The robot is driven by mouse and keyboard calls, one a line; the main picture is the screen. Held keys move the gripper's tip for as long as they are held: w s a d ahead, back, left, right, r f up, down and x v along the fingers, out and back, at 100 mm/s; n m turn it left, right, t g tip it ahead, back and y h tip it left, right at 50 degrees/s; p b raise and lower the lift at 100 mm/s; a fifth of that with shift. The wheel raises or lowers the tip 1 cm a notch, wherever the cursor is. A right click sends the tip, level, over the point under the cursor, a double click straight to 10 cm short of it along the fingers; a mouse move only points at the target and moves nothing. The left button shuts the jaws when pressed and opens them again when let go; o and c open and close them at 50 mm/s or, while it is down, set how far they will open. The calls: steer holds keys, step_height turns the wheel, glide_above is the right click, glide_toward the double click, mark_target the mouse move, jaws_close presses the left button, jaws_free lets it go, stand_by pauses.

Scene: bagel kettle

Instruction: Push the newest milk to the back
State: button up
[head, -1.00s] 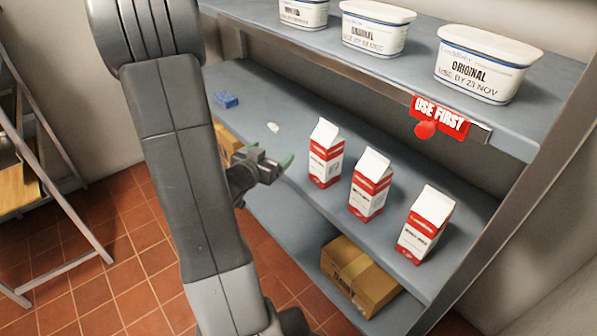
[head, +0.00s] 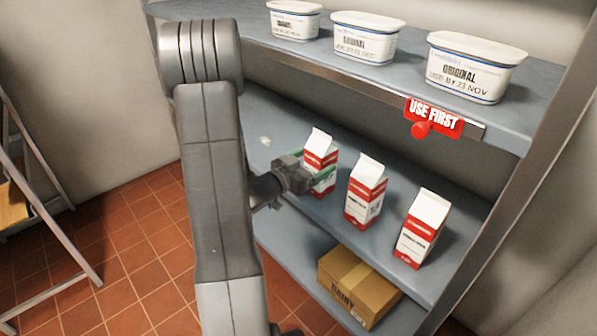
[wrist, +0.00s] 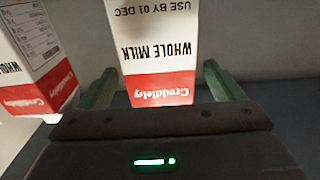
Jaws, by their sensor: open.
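Three red-and-white milk cartons stand upright in a slanting row on the middle shelf: the left carton (head: 321,148), the middle carton (head: 365,191) and the right carton (head: 422,228). My gripper (head: 312,167) is open at the left carton and hides its lower part. In the wrist view, which is upside down, this carton (wrist: 155,50) reads "WHOLE MILK" and "USE BY 01 DEC". The green fingers stand on either side of it with gaps visible. A second carton (wrist: 40,60) shows at the left there, its date not readable.
White tubs (head: 470,68) line the shelf above, with a red "USE FIRST" tag (head: 434,118) on its edge. A cardboard box (head: 358,287) sits on the bottom shelf. Bare shelf lies behind the cartons.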

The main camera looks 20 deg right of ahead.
steer(key=x, duration=0.5)
steer(key=shift+r, duration=0.1)
steer(key=c, duration=1.8)
steer(key=shift+a+r+b, duration=0.1)
steer(key=shift+b, duration=0.25)
steer(key=shift+c, duration=0.2)
